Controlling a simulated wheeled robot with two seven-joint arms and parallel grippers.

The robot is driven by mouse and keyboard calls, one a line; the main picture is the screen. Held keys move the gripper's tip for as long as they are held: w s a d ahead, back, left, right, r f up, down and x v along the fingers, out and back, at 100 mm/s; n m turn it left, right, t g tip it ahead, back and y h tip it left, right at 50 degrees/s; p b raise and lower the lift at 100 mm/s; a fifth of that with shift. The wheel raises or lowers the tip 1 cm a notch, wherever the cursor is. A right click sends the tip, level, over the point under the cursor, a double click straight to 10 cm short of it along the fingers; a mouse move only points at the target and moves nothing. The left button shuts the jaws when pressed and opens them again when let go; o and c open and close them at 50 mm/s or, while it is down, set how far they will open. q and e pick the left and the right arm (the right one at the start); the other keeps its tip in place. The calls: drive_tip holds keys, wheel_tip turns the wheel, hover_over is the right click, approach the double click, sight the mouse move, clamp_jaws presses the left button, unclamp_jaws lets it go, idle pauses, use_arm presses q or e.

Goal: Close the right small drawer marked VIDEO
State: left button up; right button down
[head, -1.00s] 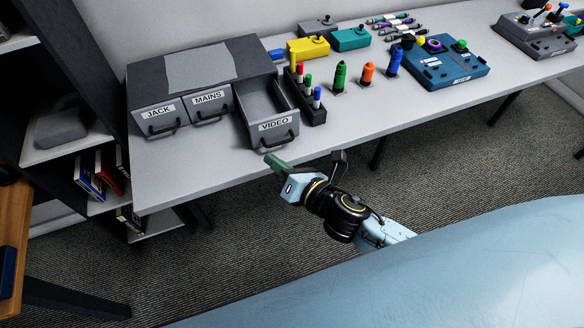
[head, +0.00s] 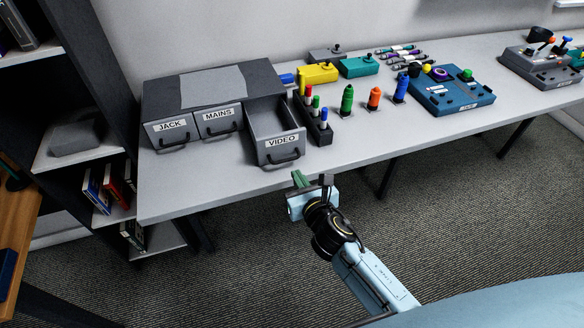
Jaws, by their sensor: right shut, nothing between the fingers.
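The VIDEO drawer (head: 281,150) is the right one of the small drawers in the grey cabinet (head: 263,77). It is pulled well out and looks empty inside. Its dark handle (head: 285,158) is on the front, below the label. My right gripper (head: 299,179) is just in front of and below the drawer front, near the table's front edge. Its green-tipped fingers are shut with nothing between them, and it looks apart from the drawer. My left gripper is not in view.
The JACK (head: 173,131) and MAINS (head: 219,120) drawers are shut. A dark marker rack (head: 316,122) stands close to the right of the open drawer. Green (head: 347,99), orange (head: 374,97) and blue (head: 401,87) connectors stand farther right. Bare tabletop (head: 215,180) lies in front of the cabinet.

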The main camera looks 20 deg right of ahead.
drive_tip(key=x, duration=0.5)
drive_tip(key=shift+b, duration=0.3)
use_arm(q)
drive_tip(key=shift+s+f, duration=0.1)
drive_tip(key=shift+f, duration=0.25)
